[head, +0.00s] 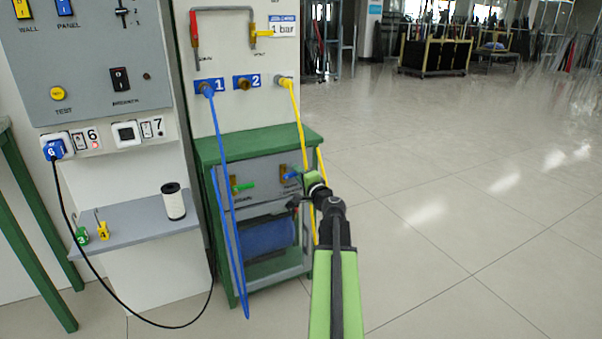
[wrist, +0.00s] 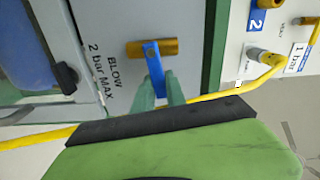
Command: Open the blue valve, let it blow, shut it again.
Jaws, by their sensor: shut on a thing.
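The blue valve has a blue lever (wrist: 153,62) on a brass body (wrist: 170,47), beside the printed words "BLOW 2 bar MAX" in the wrist view. The lever lies crosswise to the brass body. My gripper (wrist: 159,92) is shut on the lever's free end, one finger on each side of it. In the head view my gripper (head: 301,178) reaches the valve from the right, and the blue lever (head: 291,176) shows partly beside the brass body (head: 283,174). The lever's tip is hidden between the fingers.
A green-handled valve (head: 243,187) sits left on the same grey panel. A yellow hose (head: 299,120) hangs close behind my arm, and a blue hose (head: 217,130) hangs further left. A shelf (head: 140,226) holds a white spool (head: 173,203). The floor to the right is clear.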

